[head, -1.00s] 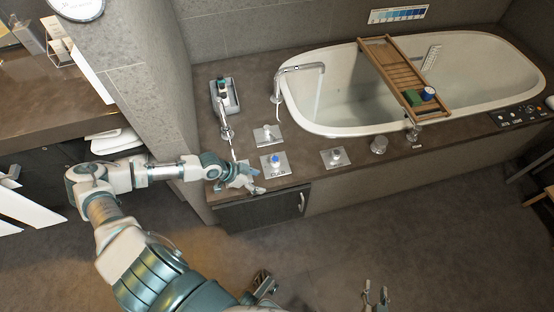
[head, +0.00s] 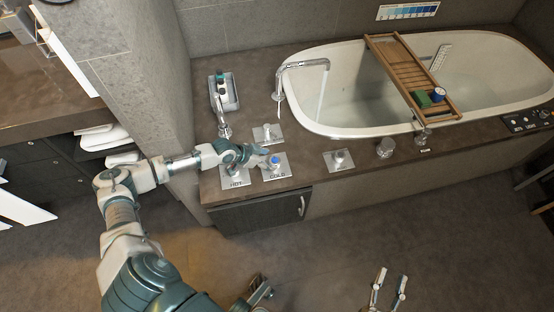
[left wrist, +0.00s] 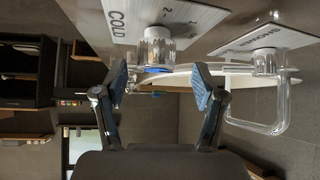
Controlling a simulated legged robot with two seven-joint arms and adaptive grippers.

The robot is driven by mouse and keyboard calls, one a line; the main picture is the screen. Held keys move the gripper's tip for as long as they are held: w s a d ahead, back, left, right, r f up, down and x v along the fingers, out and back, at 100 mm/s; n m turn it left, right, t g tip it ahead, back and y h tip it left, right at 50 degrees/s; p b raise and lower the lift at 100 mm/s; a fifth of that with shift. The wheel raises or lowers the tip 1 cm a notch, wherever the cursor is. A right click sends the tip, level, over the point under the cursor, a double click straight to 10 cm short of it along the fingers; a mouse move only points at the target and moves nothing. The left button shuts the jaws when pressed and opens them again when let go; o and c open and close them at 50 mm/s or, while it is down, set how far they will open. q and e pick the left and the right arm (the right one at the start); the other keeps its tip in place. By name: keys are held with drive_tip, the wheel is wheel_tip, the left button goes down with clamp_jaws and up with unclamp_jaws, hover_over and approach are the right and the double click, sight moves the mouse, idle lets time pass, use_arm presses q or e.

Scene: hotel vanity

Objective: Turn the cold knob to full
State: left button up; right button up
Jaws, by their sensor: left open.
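The cold knob (head: 275,161), clear with a blue cap, stands on a silver plate marked COLD (head: 278,174) on the tub deck. In the left wrist view the knob (left wrist: 156,48) lies ahead, between the directions of my two fingertips, with its plate (left wrist: 165,18) behind it. My left gripper (head: 262,157) is open and empty, just left of the knob in the head view. I cannot tell whether a finger touches it. My right gripper (head: 389,279) appears open and empty, low over the floor, far from the knob.
The HOT plate (head: 235,181) lies left of the cold plate, under my left forearm's end. Another knob plate (head: 267,133) is behind, and one more (head: 339,160) is to the right. The spout (head: 304,66) runs a thin stream into the tub (head: 350,128). A wooden caddy (head: 400,65) spans it.

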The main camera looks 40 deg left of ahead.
sight(274, 160)
use_arm(q)
drive_tip(key=x, duration=0.3)
drive_tip(key=shift+d+b, duration=0.15)
drive_tip(key=shift+b, duration=0.2)
drive_tip(key=shift+w+d, duration=0.1)
drive_tip(key=shift+d, duration=0.15)
drive_tip(key=shift+w+d, duration=0.15)
drive_tip(key=shift+a, duration=0.3)
drive_tip(key=c, duration=1.1)
use_arm(e)
drive_tip(key=shift+s+d+r+t, duration=0.1)
drive_tip(key=shift+s+r+t, duration=0.15)
drive_tip(key=shift+r+t, duration=0.35)
drive_tip(key=shift+s+d+r+t, duration=0.1)
drive_tip(key=shift+s+r+t, duration=0.15)
drive_tip(key=shift+r+t, duration=0.3)
use_arm(q)
drive_tip(key=shift+c, duration=0.2)
use_arm(e)
drive_tip(key=shift+d, duration=0.1)
